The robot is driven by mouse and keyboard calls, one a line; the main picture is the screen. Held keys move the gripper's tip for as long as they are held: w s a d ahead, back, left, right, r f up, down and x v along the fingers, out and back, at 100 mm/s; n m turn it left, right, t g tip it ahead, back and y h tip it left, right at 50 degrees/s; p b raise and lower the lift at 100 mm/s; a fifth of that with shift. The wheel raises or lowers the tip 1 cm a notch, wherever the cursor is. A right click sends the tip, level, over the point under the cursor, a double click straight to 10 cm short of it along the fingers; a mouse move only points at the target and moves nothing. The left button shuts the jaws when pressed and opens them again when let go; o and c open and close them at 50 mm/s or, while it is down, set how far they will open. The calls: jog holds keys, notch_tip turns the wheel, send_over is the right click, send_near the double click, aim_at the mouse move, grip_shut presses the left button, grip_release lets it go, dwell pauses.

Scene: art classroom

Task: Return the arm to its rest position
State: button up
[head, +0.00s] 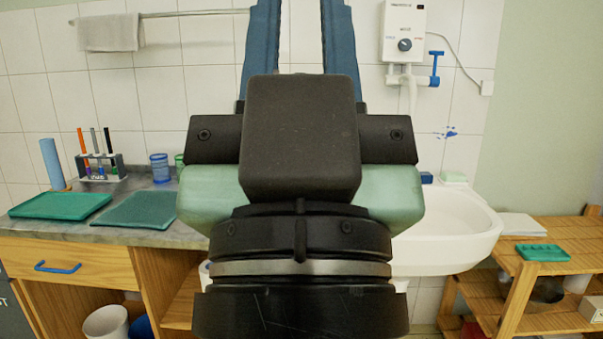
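My gripper (301,18) fills the middle of the head view, held up in front of the counter and sink. Its black wrist is at the bottom, with a green body and a black block above it. Its two blue fingers point up and stand apart, with wall tiles showing between them. Nothing is seen between the fingers. The fingertips are cut off by the top edge.
Behind my gripper, the counter (187,236) bears two green trays (60,205) (138,209), a marker rack (100,167) and a blue cup (160,168). The white sink (450,235) is to the right, with a wooden shelf (520,280) beyond it. A water heater (404,30) hangs above.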

notch_tip(320, 180, up, 26)
jog(key=p, duration=2.3)
jog(key=shift+f, duration=0.15)
